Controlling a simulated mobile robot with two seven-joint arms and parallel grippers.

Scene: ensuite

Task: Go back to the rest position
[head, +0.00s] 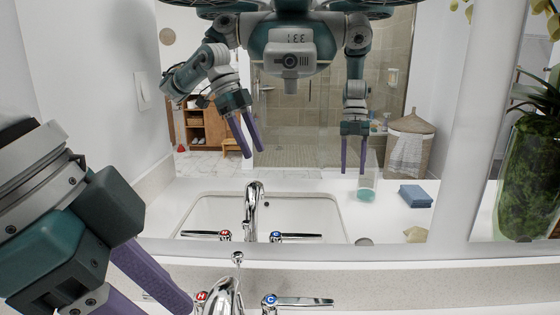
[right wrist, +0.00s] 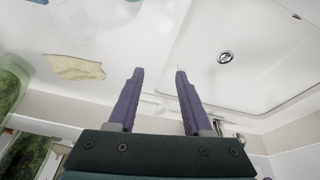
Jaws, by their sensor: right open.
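My left gripper (head: 152,290) comes in from the left in the head view, low over the front of the counter near the tap. Its two purple fingers stand apart with nothing seen between them; one tip is cut off by the frame. My right gripper (right wrist: 160,72) shows in the right wrist view, fingers apart and empty, above the white counter beside the sink (right wrist: 275,85). It is not directly in the head view. The mirror (head: 300,220) there reflects my body and both arms, with both grippers hanging fingers down.
A chrome tap (head: 222,295) with hot and cold levers stands near my left gripper. In the right wrist view, a pale yellowish piece (right wrist: 75,67) lies on the counter and a glass vase of greenery (right wrist: 14,85) stands at left. The mirror reflects a blue folded cloth.

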